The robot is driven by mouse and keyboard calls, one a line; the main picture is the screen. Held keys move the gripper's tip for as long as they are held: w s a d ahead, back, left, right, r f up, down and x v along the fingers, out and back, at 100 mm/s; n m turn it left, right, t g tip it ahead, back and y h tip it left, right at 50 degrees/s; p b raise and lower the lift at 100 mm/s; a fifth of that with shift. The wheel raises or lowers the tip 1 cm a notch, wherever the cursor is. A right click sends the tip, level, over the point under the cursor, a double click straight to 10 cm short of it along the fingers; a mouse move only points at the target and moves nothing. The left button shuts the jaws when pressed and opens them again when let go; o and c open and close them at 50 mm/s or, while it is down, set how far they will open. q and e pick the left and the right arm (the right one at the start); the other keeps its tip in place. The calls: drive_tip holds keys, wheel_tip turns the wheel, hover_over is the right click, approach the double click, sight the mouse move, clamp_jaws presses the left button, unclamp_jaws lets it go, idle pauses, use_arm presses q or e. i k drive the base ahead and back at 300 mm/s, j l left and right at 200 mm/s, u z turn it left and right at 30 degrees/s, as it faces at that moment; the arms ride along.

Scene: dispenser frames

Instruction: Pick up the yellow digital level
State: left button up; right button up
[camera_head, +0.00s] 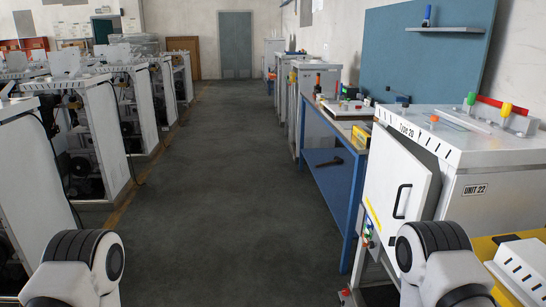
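A small yellow object (361,135) lies near the front right end of the blue workbench (334,187). It may be the yellow digital level, but it is too small to tell for sure. The white cabinet in front partly hides that end of the bench. Only links of my two arms show, at the bottom left and bottom right. Neither gripper is in view, and both arm links are well short of the bench top.
A yellow surface (486,246) carries a white slotted part (524,262). White dispenser frames (112,135) line the left. The grey floor aisle (235,170) is clear.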

sight(359, 133)
drive_tip(key=i+j+z, duration=0.1)
drive_tip(key=i+z, duration=0.2)
drive_tip(key=i, duration=0.15)
drive_tip(key=i+j+z, duration=0.3)
drive_tip(key=i, duration=0.15)
drive_tip(key=i+j+z, duration=0.3)
drive_tip(key=i, duration=0.15)
drive_tip(key=i+j+u, duration=0.6)
drive_tip(key=i, duration=0.15)
